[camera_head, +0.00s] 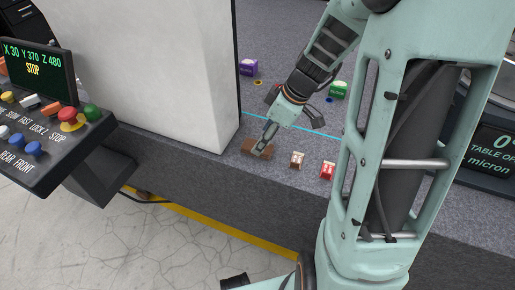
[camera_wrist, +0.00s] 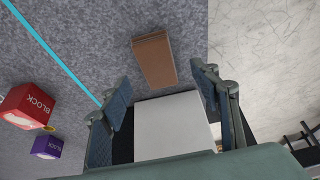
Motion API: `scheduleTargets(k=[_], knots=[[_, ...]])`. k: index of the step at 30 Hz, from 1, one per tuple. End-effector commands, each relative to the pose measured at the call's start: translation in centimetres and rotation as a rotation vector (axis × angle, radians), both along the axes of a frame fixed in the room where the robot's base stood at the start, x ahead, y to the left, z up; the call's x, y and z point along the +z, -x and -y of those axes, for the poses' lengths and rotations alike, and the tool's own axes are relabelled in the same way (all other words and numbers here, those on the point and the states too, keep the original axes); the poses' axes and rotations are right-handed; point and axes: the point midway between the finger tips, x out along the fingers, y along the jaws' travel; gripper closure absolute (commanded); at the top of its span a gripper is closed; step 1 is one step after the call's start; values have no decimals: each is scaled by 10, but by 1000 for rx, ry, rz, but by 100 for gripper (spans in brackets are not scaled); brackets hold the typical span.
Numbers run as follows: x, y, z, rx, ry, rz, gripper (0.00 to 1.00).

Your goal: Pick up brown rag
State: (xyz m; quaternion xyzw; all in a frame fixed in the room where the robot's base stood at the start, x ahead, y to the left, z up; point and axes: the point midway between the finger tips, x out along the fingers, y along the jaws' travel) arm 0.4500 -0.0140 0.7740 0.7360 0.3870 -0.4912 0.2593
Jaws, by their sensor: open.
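The brown rag (camera_head: 249,146) lies as a flat folded rectangle on the grey granite, near its front edge. My gripper (camera_head: 264,146) points down and overlaps part of the rag in the head view. In the wrist view my gripper (camera_wrist: 162,92) has its two fingers spread apart, with nothing held between them. The rag lies a little above the gap between them in that picture. The height of the fingertips above the granite is hard to judge.
A large white block (camera_head: 140,70) stands close to the left. Purple (camera_head: 248,67) and green (camera_head: 338,90) blocks stand farther back. A red block (camera_wrist: 27,105) shows in the wrist view. The granite edge drops to floor.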

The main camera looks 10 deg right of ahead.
Motion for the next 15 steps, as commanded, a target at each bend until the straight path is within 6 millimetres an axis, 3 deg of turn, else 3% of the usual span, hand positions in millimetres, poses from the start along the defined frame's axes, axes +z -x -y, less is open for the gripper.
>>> scheduleTargets(k=[6, 15], knots=[[-33, -9, -9, 2, -1, -3, 44], [-38, -11, -11, 0, -1, -1, 44]])
